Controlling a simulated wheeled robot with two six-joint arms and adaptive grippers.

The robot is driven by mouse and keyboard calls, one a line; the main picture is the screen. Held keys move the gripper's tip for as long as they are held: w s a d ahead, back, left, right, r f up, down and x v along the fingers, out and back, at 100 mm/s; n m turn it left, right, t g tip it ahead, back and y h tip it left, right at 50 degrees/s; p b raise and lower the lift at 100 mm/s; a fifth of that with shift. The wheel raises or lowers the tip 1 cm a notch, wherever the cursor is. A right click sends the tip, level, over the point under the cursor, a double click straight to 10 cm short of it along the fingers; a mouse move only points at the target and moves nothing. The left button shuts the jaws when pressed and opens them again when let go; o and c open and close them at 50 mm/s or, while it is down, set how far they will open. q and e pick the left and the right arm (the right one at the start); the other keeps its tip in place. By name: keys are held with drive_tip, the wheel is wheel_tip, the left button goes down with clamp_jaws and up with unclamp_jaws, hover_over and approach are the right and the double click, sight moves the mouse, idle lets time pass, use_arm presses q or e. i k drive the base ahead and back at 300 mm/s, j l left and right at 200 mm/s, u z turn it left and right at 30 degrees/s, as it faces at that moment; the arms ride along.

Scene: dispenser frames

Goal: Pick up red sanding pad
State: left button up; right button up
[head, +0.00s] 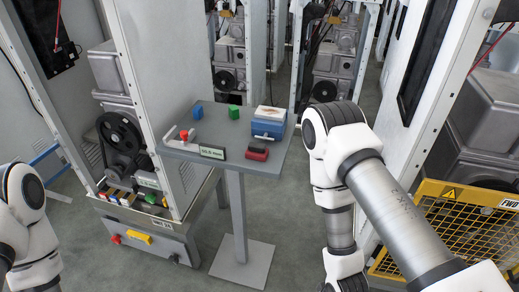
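A small red block with a dark lower part (257,152), which looks like the red sanding pad, lies near the front right of the small grey table (208,118). Nothing holds it. My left arm shows only at the lower left edge, and its gripper is outside the picture. My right arm comes in from the right, bends, and runs down to the bottom edge right of the table. Its gripper is also outside the picture.
On the table are a blue box with a white top (268,122), a green block (234,112), a blue block (197,112), a red-knobbed grey part (183,135) and a sign (212,152). Dispenser cabinets (160,90) and a yellow mesh guard (450,225) stand around. Floor shows before the table.

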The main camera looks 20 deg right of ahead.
sight(257, 151)
drive_tip(key=i+l, duration=0.4)
drive_tip(key=i+l+z, duration=0.15)
drive_tip(key=i+l, duration=0.25)
drive_tip(key=i, duration=0.15)
